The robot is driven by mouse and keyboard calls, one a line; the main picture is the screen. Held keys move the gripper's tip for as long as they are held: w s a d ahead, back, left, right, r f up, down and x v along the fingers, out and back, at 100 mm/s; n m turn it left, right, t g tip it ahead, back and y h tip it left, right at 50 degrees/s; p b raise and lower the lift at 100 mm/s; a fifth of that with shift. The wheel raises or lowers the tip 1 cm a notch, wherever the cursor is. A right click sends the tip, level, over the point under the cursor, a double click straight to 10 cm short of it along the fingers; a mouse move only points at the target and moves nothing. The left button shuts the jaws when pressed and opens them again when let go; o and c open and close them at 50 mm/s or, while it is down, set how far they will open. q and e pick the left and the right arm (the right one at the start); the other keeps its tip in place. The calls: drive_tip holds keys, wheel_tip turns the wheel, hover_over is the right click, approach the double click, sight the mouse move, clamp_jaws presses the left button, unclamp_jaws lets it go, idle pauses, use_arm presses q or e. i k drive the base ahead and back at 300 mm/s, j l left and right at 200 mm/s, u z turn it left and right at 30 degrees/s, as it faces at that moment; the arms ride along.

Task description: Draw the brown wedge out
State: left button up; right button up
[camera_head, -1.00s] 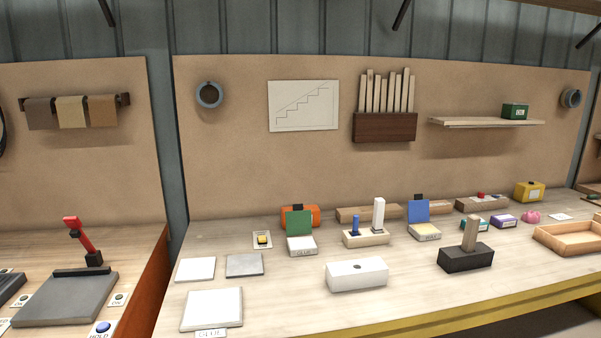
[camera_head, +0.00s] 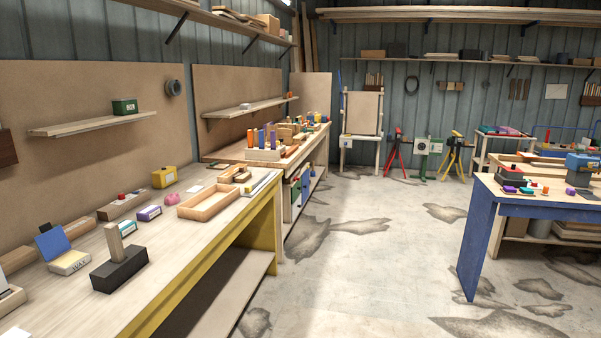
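A tan-brown upright wooden piece (camera_head: 114,242) stands in a black block (camera_head: 119,271) on the near workbench at the left; it may be the brown wedge, but I cannot tell for sure. Its lower end is hidden inside or behind the block's top. Neither of my grippers shows in the head view.
The workbench (camera_head: 160,270) also bears a blue-lidded wax box (camera_head: 62,250), a wooden tray (camera_head: 208,202), a yellow box (camera_head: 163,177) and a pink piggy-shaped thing (camera_head: 171,198). A blue table (camera_head: 520,205) stands at the right. The floor (camera_head: 370,250) between them is open.

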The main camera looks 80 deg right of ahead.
sight(242, 169)
drive_tip(key=z, duration=2.15)
drive_tip(key=i+z, duration=0.1)
drive_tip(key=z, duration=0.15)
drive_tip(key=i+l+z, duration=0.25)
drive_tip(key=i, duration=0.65)
drive_tip(key=i+z, duration=0.2)
drive_tip(key=i, duration=0.7)
